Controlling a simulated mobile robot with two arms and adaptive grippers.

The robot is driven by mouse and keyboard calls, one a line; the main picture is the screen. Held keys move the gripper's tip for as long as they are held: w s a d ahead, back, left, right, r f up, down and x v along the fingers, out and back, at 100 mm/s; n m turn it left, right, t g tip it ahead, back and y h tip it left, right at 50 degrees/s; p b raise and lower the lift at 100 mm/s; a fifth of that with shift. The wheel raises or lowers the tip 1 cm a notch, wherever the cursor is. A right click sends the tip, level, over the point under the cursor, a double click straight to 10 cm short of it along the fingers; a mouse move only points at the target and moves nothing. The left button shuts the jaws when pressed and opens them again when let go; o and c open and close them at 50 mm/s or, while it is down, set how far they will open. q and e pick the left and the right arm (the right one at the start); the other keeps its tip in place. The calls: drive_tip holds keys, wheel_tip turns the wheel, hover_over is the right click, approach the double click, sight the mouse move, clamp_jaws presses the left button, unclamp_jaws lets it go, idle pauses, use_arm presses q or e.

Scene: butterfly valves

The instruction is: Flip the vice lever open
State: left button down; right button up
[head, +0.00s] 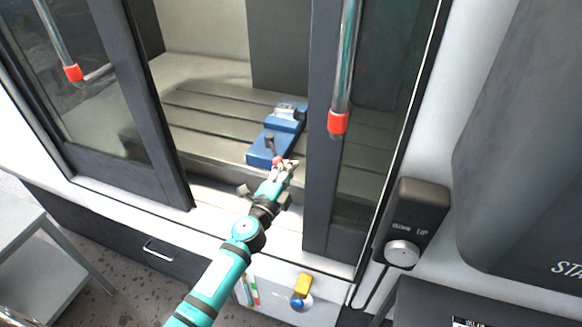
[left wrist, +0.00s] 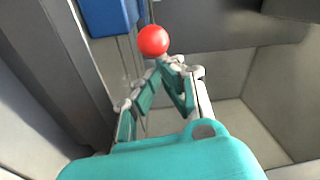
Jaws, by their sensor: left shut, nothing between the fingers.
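The blue vice (head: 284,124) sits on the slotted bed inside the machine. Its lever has a dark arm (head: 270,143) and a red ball knob (head: 277,161) at the near end of the vice. In the left wrist view, the red knob (left wrist: 153,40) is just beyond my fingertips, with part of the blue vice (left wrist: 108,16) at the top. My left gripper (head: 290,164) is at the knob, its fingers closed together with nothing between them. The left wrist view shows the fingertips (left wrist: 166,62) meeting just below the knob; I cannot tell whether they touch it. My right gripper is not visible.
The machine's doors stand apart, with the left door (head: 165,170) and right door frame (head: 320,190) on either side of my arm. Red-tipped handles (head: 338,122) hang on both doors. The slotted bed (head: 205,110) left of the vice is clear.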

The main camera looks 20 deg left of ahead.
use_arm(q)
drive_tip(key=s+a+m+g+h+b, duration=0.1)
drive_tip(key=a+m+g+h+b, duration=0.5)
drive_tip(key=a+h+b, duration=0.6)
drive_tip(key=a+m+b, duration=0.2)
drive_tip(key=a, duration=0.2)
drive_tip(key=shift+s+a+r+m+h, duration=0.15)
drive_tip(key=shift+s+a+m+h, duration=0.15)
drive_tip(key=shift+m, duration=0.1)
drive_tip(key=shift+a+r, duration=0.15)
drive_tip(key=shift+r, duration=0.05)
drive_tip(key=shift+a, duration=0.15)
wheel_tip(320, 180, up, 10)
drive_tip(key=shift+d+g, duration=0.35)
drive_tip(key=shift+g, duration=0.05)
